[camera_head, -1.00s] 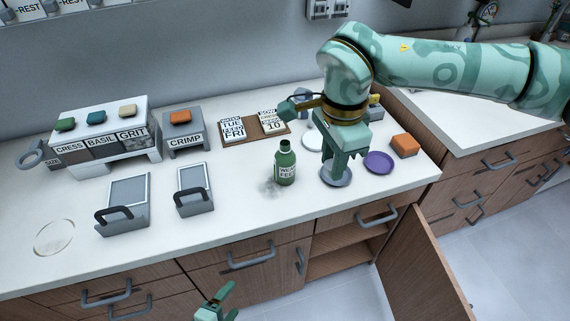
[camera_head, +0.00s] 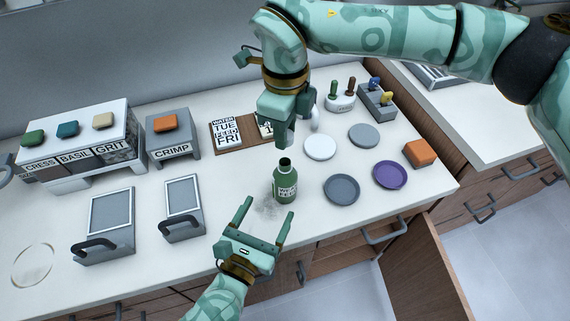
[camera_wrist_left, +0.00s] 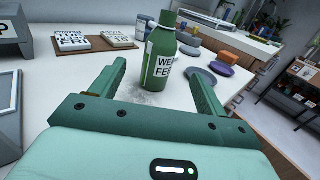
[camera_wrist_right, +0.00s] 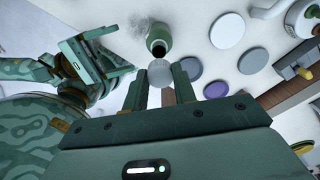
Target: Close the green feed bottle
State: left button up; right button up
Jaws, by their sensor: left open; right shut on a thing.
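The green feed bottle (camera_head: 285,183) stands upright on the white counter, its dark mouth uncovered. It also shows in the left wrist view (camera_wrist_left: 160,62) and the right wrist view (camera_wrist_right: 158,36). My left gripper (camera_head: 266,213) is open, in front and to the left of the bottle. In the left wrist view the bottle stands between and beyond its fingers, apparently untouched. My right gripper (camera_head: 287,138) is raised behind the bottle, shut on a small grey cap (camera_wrist_right: 161,73). The cap is hard to make out in the head view.
A grey dish (camera_head: 341,190), a purple dish (camera_head: 389,174), a white dish (camera_head: 319,146) and another grey dish (camera_head: 363,135) lie right of the bottle. An orange block (camera_head: 420,153) is near the right edge. Two grey stands with handles (camera_head: 182,208) (camera_head: 107,225) are at left.

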aim_at(288, 172)
pick_arm(q)
jog(key=shift+r, duration=0.1)
jog(key=shift+s, duration=0.1)
pick_arm(e)
jog(key=shift+s+r, duration=0.15)
jog(key=shift+s, duration=0.05)
pick_arm(q)
jog(key=shift+w, duration=0.25)
pick_arm(e)
jog(key=shift+w, duration=0.15)
pick_arm(q)
jog(key=x, duration=1.1)
jog(key=shift+w+d, duration=0.2)
jog(key=shift+w, duration=0.1)
jog(key=shift+c, duration=0.3)
jog(key=c, duration=1.4)
pick_arm(e)
jog(key=shift+f, duration=2.55)
jog(key=shift+f, duration=0.9)
